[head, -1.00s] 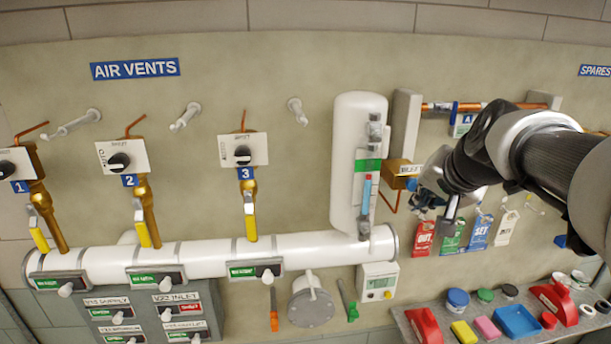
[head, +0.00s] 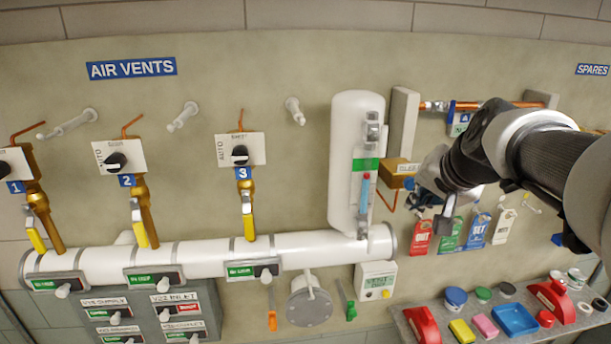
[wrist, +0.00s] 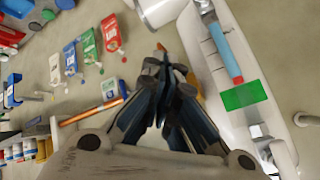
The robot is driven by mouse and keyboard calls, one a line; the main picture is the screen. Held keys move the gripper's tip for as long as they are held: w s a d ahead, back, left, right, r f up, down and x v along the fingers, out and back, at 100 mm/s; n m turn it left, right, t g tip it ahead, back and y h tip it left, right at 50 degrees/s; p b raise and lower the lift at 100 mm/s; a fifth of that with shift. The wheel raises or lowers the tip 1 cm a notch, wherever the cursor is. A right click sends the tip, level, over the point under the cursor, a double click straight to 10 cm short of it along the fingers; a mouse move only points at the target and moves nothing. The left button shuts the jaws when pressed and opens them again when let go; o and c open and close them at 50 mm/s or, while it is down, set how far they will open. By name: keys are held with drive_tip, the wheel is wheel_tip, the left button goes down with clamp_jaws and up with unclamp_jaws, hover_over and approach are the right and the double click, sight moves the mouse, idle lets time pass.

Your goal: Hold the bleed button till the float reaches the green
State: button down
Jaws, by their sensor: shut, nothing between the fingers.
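The white vessel (head: 345,195) on the wall carries an upright sight tube with a blue column (head: 365,195) topped by a small red float (head: 366,176). The float sits just below the green band (head: 366,164); the green band also shows in the wrist view (wrist: 244,95). The brass bleed block (head: 398,182), with a partly readable label, is right of the vessel. Its button is hidden from me. My gripper (head: 421,196) is shut and empty, close to the block's right side. In the wrist view its fingers (wrist: 165,72) cover the block; contact cannot be told.
Coloured tags (head: 448,234) hang below and right of my gripper. A grey shelf (head: 400,318) with spare parts is at lower right. A grey upright plate (head: 403,125) stands beside the vessel. A white display box (head: 375,294) is below it.

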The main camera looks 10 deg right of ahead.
drive_tip(key=shift+w, duration=0.1)
drive_tip(key=shift+w, duration=0.4)
drive_tip(key=shift+w, duration=0.45)
idle(0.7)
drive_tip(key=shift+s, duration=0.1)
idle(1.5)
drive_tip(key=shift+s+b, duration=0.3)
drive_tip(key=shift+s, duration=0.55)
